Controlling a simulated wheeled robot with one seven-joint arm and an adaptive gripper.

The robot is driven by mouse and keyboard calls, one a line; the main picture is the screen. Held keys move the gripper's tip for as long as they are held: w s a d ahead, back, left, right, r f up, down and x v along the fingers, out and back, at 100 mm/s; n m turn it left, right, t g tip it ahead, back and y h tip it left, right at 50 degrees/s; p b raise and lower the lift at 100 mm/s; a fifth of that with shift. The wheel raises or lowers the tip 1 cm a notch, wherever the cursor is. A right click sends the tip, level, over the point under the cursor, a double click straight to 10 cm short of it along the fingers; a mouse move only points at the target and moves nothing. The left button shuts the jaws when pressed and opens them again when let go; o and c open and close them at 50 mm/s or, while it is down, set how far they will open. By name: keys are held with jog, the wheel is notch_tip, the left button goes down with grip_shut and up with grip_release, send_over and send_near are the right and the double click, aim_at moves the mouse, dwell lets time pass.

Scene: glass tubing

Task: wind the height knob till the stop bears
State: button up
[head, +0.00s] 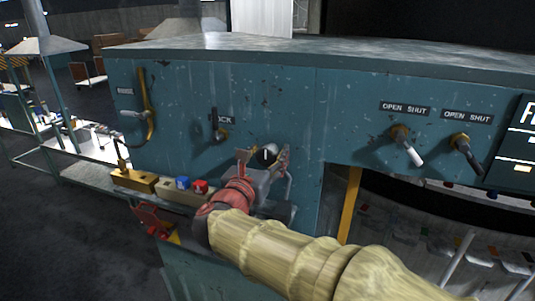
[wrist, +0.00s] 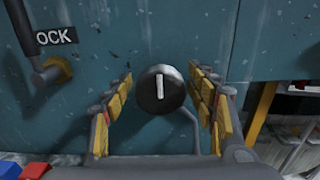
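The height knob (head: 267,155) is a round black knob with a white pointer line, on the blue-green panel face. In the wrist view the knob (wrist: 160,89) is in the middle, its white line upright. My gripper (head: 264,158) is open in front of the panel. In the wrist view its yellow-padded fingers (wrist: 165,95) stand to the left and right of the knob, with a gap on each side. I cannot tell how far the fingertips are from the panel. No label for the knob can be read.
A lever (head: 217,125) marked with a partly hidden "OCK" label is left of the knob. Two OPEN SHUT levers (head: 407,146) (head: 466,152) are at the right. A ledge with a blue block (head: 182,183) and a red block (head: 200,187) runs below. An opening lies to the right.

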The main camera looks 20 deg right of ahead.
jog(key=c, duration=0.9)
jog(key=shift+b, duration=0.55)
jog(key=m+b, duration=0.1)
jog(key=b, duration=0.2)
jog(key=m+b, duration=0.2)
jog(key=b, duration=0.1)
jog(key=shift+f+b, duration=0.3)
jog(key=m+b, duration=0.3)
jog(key=b, duration=0.2)
jog(key=shift+s+d+m+b, duration=0.1)
jog(key=shift+m+b, duration=0.25)
jog(key=shift+m, duration=0.05)
jog(key=shift+r+m+b, duration=0.15)
jog(key=shift+m+b, duration=0.35)
jog(key=shift+b, duration=0.25)
jog(key=shift+r, duration=0.1)
jog(key=o, duration=1.1)
